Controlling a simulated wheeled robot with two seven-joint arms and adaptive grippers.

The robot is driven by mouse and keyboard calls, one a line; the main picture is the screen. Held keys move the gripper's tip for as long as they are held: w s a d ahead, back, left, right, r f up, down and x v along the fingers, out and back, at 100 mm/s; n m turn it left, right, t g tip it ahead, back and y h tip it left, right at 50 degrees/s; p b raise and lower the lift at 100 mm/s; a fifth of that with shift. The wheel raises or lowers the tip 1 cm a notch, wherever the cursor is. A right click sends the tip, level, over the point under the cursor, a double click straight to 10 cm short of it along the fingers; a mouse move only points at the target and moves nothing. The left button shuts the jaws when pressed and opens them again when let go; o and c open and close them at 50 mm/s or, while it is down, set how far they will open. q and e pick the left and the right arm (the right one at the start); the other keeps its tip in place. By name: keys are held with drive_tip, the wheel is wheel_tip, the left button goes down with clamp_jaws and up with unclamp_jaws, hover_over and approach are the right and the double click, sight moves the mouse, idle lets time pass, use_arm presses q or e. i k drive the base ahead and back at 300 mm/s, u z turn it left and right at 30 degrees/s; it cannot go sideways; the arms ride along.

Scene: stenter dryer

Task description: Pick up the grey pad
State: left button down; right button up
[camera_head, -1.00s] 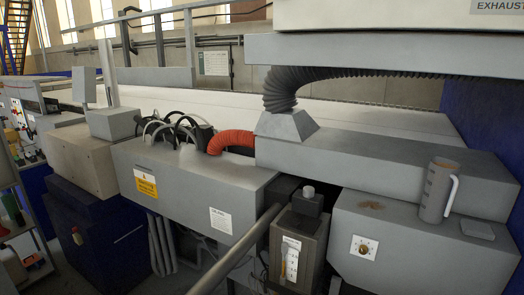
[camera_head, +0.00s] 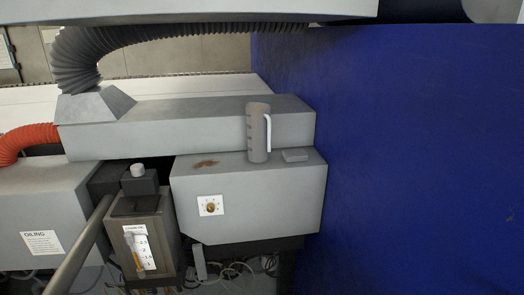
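The grey pad (camera_head: 295,155) is a small flat block. It lies on top of the grey machine box (camera_head: 262,205), near the box's right end. A grey measuring jug (camera_head: 258,134) with a white handle stands upright just left of the pad. Neither of my grippers shows in the head view.
A brown stain (camera_head: 205,164) marks the box top left of the jug. A dial (camera_head: 211,206) is on the box front. A box with a level gauge (camera_head: 143,240) and a slanted pipe (camera_head: 80,245) stand left. A blue wall (camera_head: 420,160) rises on the right.

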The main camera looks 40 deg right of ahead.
sight(296, 155)
drive_tip(key=z, duration=1.45)
drive_tip(key=k, duration=0.4)
drive_tip(key=z, duration=0.05)
drive_tip(key=i, duration=0.4)
